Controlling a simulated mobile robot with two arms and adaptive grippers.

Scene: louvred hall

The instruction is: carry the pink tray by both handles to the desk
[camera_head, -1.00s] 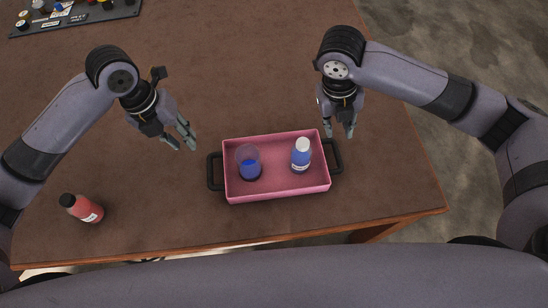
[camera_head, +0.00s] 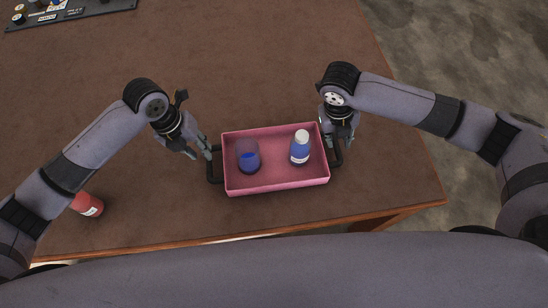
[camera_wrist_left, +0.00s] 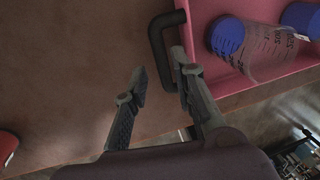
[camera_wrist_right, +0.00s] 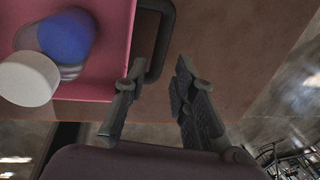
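The pink tray (camera_head: 275,186) sits on the brown table near its front edge, with a black handle at each end. My left gripper (camera_head: 201,153) is open at the left handle (camera_head: 214,168); in the left wrist view the handle bar (camera_wrist_left: 157,45) lies between the parted fingertips (camera_wrist_left: 158,62). My right gripper (camera_head: 338,144) is open at the right handle (camera_head: 337,160); in the right wrist view its bar (camera_wrist_right: 168,30) lies between the fingertips (camera_wrist_right: 160,64).
A dark panel with small items (camera_head: 65,12) lies at the far left. The table (camera_head: 260,60) behind the tray is clear. Bare floor (camera_head: 460,60) shows to the right.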

